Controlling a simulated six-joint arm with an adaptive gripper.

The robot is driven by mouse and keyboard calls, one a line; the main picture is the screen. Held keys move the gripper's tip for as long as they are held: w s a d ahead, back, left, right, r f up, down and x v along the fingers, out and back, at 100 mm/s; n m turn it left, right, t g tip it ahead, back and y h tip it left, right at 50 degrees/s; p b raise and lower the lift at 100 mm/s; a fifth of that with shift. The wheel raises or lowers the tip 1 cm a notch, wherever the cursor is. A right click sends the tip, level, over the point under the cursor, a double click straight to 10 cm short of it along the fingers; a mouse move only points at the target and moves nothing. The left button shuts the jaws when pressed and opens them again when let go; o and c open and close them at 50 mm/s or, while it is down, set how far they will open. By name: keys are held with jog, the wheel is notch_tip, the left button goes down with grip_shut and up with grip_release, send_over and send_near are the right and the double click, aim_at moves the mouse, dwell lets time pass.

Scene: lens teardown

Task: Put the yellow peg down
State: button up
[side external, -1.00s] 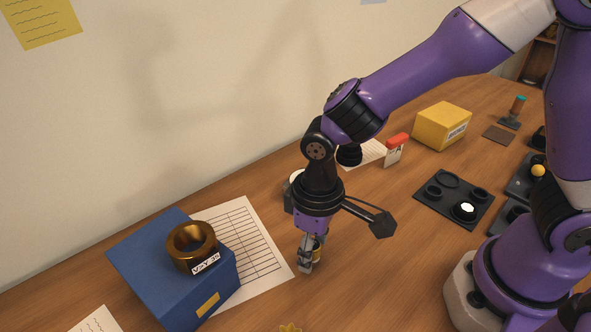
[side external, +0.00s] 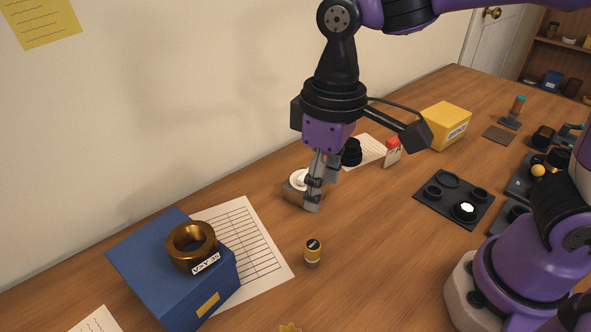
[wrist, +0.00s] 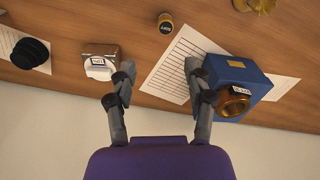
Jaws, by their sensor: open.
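The yellow peg (side external: 313,251) stands upright on the bare wooden table, right of the lined paper sheet. It is a short cylinder with a yellow band and a dark top. In the wrist view the peg (wrist: 165,23) is near the top, beyond the fingertips. My gripper (side external: 313,205) is open and empty. It is raised above the table, behind the peg and apart from it. In the wrist view my gripper (wrist: 158,80) shows its two fingers spread wide with nothing between them.
A blue box (side external: 172,262) with a bronze ring (side external: 191,246) on it stands left, beside the lined sheet (side external: 241,238). A small block with a white disc (side external: 299,180) is behind my gripper. A black tray (side external: 454,197) lies right. The table around the peg is clear.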

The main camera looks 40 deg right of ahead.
jog(key=s+d+r+m+t, duration=0.1)
jog(key=s+d+m+t, duration=0.1)
jog(key=d, duration=0.4)
jog(key=s+d+r+m+t, duration=0.1)
jog(key=s+d+m+t, duration=0.1)
jog(key=d, duration=0.5)
jog(key=shift+r+t, duration=0.35)
jog(key=shift+t, duration=0.25)
